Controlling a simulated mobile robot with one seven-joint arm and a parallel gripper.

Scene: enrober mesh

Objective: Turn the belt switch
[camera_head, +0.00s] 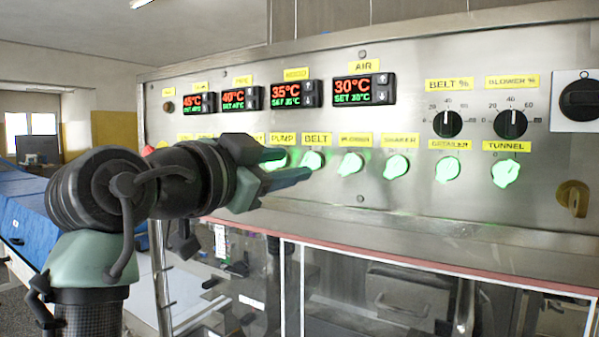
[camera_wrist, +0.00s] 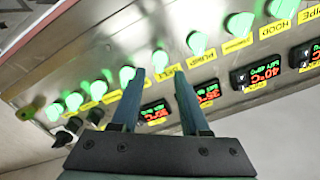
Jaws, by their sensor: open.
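The belt switch (camera_head: 312,161) is a green-lit knob on the steel panel, under the yellow BELT label (camera_head: 317,139). In the wrist view the belt switch (camera_wrist: 160,62) shows between and just beyond the two fingertips. My gripper (camera_head: 298,163) is open and empty, with its blue-grey fingers pointing at the panel. In the wrist view the gripper (camera_wrist: 158,71) has one finger on each side of the switch's line. I cannot tell whether a finger touches the knob, or which way the knob points.
The pump switch (camera_head: 276,160) sits close on the left, partly behind a finger. The blower switch (camera_head: 350,164) is close on the right, with more green knobs beyond. Temperature displays (camera_head: 364,89) sit above the row. A ledge (camera_head: 400,220) runs below the panel.

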